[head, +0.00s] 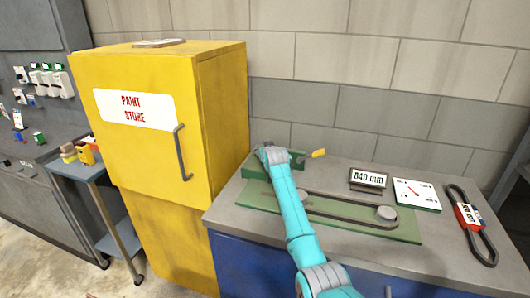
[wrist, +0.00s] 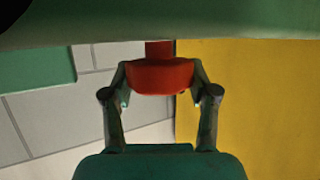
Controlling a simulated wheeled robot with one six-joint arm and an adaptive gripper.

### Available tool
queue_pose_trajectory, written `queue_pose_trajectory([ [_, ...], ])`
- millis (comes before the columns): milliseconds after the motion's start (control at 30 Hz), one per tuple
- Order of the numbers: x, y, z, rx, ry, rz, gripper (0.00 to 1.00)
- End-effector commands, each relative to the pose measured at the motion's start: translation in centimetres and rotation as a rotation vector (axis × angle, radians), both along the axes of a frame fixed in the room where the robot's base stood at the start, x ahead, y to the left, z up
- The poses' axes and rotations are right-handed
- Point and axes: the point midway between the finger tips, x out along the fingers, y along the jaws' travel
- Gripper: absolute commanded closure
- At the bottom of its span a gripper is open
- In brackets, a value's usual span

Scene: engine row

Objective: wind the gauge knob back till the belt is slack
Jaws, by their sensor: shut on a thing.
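My gripper (wrist: 160,88) is shut on a red knob (wrist: 160,73), one finger on each side of it in the wrist view. In the head view my arm reaches to the green block at the back left of the bench, and the knob is hidden there. A dark belt (head: 345,216) loops over the green plate (head: 405,234) and around a grey pulley (head: 386,213) at its right end. Its two runs look nearly straight; its left end is hidden behind my arm. A white gauge (head: 416,195) with a red needle stands at the back right.
A sign reading "840 mm" (head: 368,179) stands left of the gauge. A separate black belt with a red and white label (head: 482,240) lies at the bench's right. A yellow paint store cabinet (head: 222,125) stands close to the left of the bench. A yellow-tipped handle (head: 318,153) is by the green block.

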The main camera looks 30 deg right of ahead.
Motion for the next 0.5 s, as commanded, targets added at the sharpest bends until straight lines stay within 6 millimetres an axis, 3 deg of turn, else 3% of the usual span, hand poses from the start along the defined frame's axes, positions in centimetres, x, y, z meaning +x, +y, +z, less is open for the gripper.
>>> queue_pose_trajectory([
  [500, 0.05, 0.03, 0.05, -0.001, -0.001, 0.036, 0.76],
])
